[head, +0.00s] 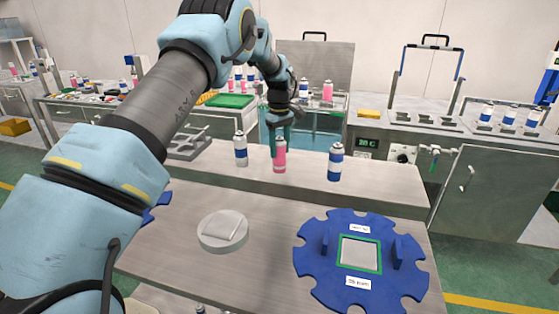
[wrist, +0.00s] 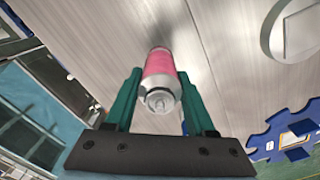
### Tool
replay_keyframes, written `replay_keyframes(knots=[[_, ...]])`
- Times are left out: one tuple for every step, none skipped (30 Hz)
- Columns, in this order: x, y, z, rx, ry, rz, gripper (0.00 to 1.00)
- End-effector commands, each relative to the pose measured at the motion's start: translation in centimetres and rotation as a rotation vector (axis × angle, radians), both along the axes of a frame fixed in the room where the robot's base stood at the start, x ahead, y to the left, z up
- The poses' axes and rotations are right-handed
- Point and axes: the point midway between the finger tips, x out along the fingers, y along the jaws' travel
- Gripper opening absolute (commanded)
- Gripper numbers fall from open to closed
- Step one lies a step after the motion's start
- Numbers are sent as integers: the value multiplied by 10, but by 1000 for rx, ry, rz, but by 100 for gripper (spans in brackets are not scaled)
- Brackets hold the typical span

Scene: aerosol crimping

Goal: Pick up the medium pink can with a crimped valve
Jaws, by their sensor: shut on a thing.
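The pink can (head: 279,156) stands upright on the raised grey shelf in the head view, between two other cans. My gripper (head: 277,142) comes down on it from above, with its green fingers at the can's sides. In the wrist view the pink can (wrist: 160,72) lies between the two green fingers of my gripper (wrist: 158,92), and its silver top with a valve faces the camera. My gripper is shut on the can. Whether the can's base touches the shelf is hard to tell.
A blue and white can (head: 240,150) stands left of the pink can, another (head: 335,163) to its right. In front lie a round grey disc (head: 222,231) and a blue notched wheel (head: 318,275). A green tray (head: 230,101) and benches stand behind.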

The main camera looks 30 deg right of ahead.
Motion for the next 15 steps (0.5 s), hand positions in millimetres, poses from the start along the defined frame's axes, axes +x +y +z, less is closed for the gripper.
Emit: replay_keyframes(knots=[[0, 0, 0, 0, 0, 0, 36], [0, 0, 0, 0, 0, 0, 33], [0, 0, 0, 0, 0, 0, 28], [0, 0, 0, 0, 0, 0, 25], [0, 0, 0, 0, 0, 0, 22], [0, 0, 0, 0, 0, 0, 17], [0, 0, 0, 0, 0, 0, 14], [0, 0, 0, 0, 0, 0, 10], [0, 0, 0, 0, 0, 0, 6], [0, 0, 0, 0, 0, 0, 2], [0, 0, 0, 0, 0, 0, 0], [0, 0, 0, 0, 0, 0, 0], [0, 0, 0, 0, 0, 0, 0], [0, 0, 0, 0, 0, 0, 0], [0, 0, 0, 0, 0, 0, 0]])
